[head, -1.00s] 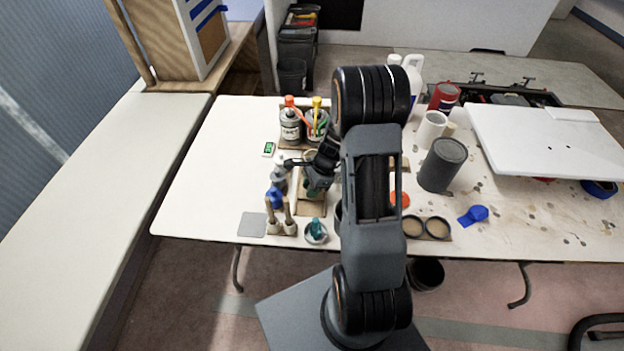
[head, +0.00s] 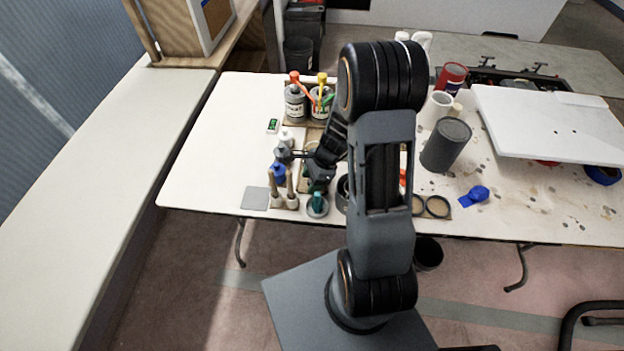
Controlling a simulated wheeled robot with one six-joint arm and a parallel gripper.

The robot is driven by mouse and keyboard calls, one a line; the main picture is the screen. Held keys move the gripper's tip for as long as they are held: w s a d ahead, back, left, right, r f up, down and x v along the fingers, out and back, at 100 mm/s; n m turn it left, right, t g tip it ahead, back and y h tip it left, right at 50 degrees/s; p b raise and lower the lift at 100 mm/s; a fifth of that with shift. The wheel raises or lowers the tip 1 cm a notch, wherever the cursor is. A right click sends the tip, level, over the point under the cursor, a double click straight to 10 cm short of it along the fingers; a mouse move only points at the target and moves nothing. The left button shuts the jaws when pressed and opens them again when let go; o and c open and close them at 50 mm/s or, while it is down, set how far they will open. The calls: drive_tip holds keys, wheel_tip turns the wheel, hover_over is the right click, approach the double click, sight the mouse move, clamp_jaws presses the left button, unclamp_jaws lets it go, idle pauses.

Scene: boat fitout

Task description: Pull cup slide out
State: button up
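My gripper (head: 290,154) is at the left of the table, reaching leftward from my arm, with its tips at a small grey-and-white item (head: 285,140). It is too small to tell whether the fingers are open or shut, or touching it. No part is clearly recognisable as the cup slide. A tan board (head: 307,176) lies just below and beside the gripper, partly hidden by the arm. A teal-topped cup (head: 317,205) stands at its near end. Another tan board with two round openings (head: 432,205) is at the near table edge, partly behind my arm.
Two cups of tools (head: 297,103) stand behind the gripper. A blue item (head: 277,172) and upright wooden handles (head: 284,192) stand close in front of it. A dark grey can (head: 446,145) and a white panel (head: 550,120) are right. The table's left part (head: 215,150) is clear.

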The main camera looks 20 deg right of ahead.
drive_tip(key=p+v, duration=0.1)
drive_tip(key=v, duration=1.2)
drive_tip(key=shift+d+r, duration=0.15)
drive_tip(key=shift+r, duration=0.25)
drive_tip(key=s+a+r+n+t+h, duration=0.3)
drive_tip(key=s+a+r+n, duration=0.5)
drive_tip(key=n, duration=1.1)
wheel_tip(320, 180, up, 3)
drive_tip(key=shift+s+a+r+n+h, duration=0.15)
drive_tip(key=shift+s+a+n+h, duration=0.2)
drive_tip(key=shift+s+h, duration=0.5)
drive_tip(key=shift+s, duration=0.1)
idle(0.4)
